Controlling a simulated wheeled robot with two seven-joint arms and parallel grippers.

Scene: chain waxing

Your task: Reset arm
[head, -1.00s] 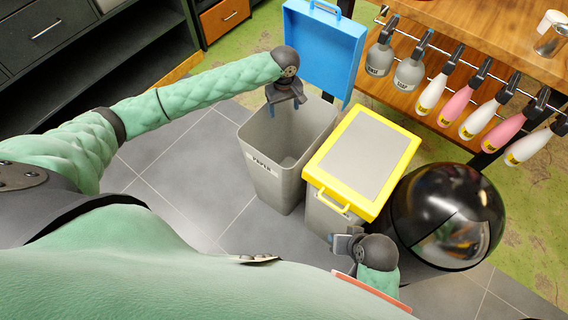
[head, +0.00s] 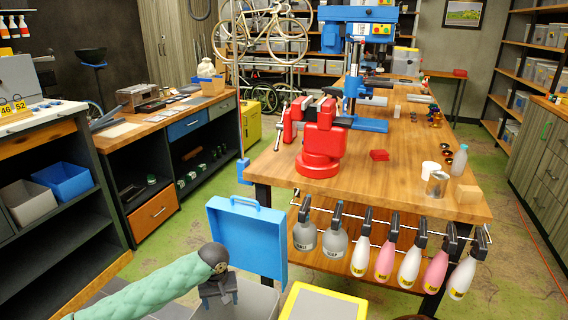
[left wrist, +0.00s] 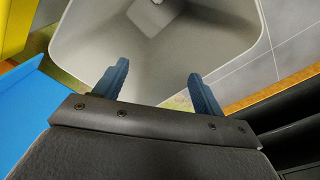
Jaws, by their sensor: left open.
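My left gripper (head: 221,302) is at the bottom of the head view, over the open grey bin (head: 258,302) with the raised blue lid (head: 247,240). In the left wrist view my left gripper (left wrist: 157,72) has its two blue fingers apart with nothing between them. The grey bin (left wrist: 215,35) opens below the fingers there, and a small pale thing lies at its bottom, cut by the frame edge. My right gripper is out of view.
A yellow-rimmed bin lid (head: 322,304) is beside the grey bin. A wooden workbench (head: 400,165) carries a red vise (head: 320,145) and a blue drill press (head: 358,95). Several spray bottles (head: 384,258) hang along its front. Shelves (head: 60,200) stand left; green floor lies between.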

